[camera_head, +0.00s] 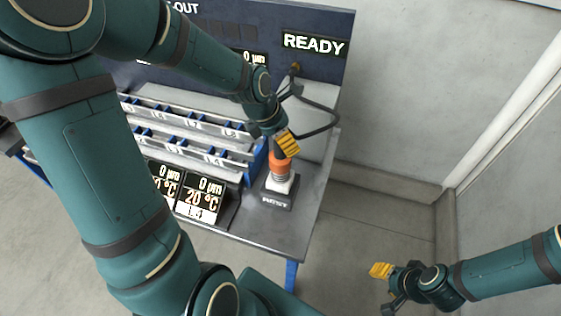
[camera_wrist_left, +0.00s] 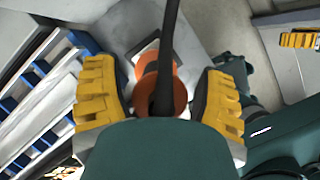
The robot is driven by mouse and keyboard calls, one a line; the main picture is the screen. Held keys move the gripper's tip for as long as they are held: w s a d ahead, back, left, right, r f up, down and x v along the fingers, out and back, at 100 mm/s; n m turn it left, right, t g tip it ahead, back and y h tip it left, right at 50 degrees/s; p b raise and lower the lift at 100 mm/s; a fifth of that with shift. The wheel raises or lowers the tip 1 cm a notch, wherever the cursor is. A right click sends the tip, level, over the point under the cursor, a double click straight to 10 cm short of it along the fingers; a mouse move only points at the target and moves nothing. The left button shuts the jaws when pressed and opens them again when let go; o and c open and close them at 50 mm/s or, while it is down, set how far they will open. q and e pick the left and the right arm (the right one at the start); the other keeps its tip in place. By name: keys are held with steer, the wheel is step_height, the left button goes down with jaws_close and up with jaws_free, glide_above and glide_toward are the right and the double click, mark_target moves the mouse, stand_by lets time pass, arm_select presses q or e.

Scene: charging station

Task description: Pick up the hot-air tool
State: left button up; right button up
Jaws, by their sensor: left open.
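The hot-air tool (camera_head: 279,164) is orange and stands upright in its stand (camera_head: 279,190) near the right end of the workbench. A black cable runs from it to the back panel. My left gripper (camera_head: 288,145) is over the top of the tool, partly covering it. In the left wrist view the open yellow fingers (camera_wrist_left: 162,105) are on either side of the orange tool (camera_wrist_left: 150,62), with a gap showing on each side. The cable crosses in front of the tool there. My right gripper (camera_head: 381,271) is away from the bench at the lower right; its finger gap is unclear.
Blue-divided bins (camera_head: 190,137) fill the bench left of the tool. Displays (camera_head: 190,193) reading 20 °C stand in front of them. A dark panel with a READY sign (camera_head: 313,43) rises behind. The floor (camera_head: 370,215) right of the bench is clear.

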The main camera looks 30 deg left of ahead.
arm_select(q)
jaws_close()
steer(key=shift+r, duration=0.1)
